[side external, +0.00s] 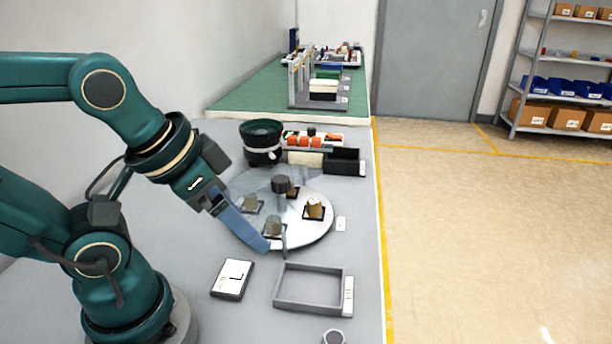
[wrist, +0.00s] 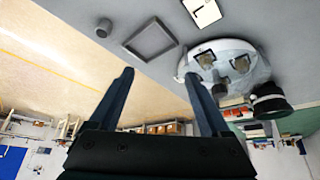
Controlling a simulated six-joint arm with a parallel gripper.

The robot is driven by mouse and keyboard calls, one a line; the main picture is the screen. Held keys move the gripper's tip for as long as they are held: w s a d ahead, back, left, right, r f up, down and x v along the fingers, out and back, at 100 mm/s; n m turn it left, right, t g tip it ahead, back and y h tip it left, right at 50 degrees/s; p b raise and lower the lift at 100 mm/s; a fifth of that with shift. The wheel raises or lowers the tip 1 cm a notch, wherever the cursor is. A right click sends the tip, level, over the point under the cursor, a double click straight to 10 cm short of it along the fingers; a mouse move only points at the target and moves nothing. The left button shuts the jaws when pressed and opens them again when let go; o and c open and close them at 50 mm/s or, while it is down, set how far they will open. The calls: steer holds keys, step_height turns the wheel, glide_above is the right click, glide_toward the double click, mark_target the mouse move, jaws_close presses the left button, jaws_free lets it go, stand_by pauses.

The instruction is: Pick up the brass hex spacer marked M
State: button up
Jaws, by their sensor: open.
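A brass-coloured block (side external: 314,207) sits upright in a dark square nest on the right side of the pale round dial plate (side external: 318,232). Its marking is too small to read. Other nests on the dial hold duller pieces, one at the front (side external: 274,228) and one at the left (side external: 250,204), under what looks like a clear cover. In the wrist view the dial (wrist: 183,70) is right of centre, with brownish pieces on it (wrist: 207,58). My gripper (wrist: 158,74) is open and empty. In the side view its blue fingers (side external: 268,245) reach over the dial's front left edge.
A grey open frame (side external: 310,305) and a dark flat box with a white top (side external: 232,279) are on the front bench. A dark bowl feeder (side external: 262,142) and a black bin (side external: 345,162) stand behind the dial. A dark knob (side external: 281,185) rises at its middle.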

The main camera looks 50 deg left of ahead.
steer(key=c, duration=0.5)
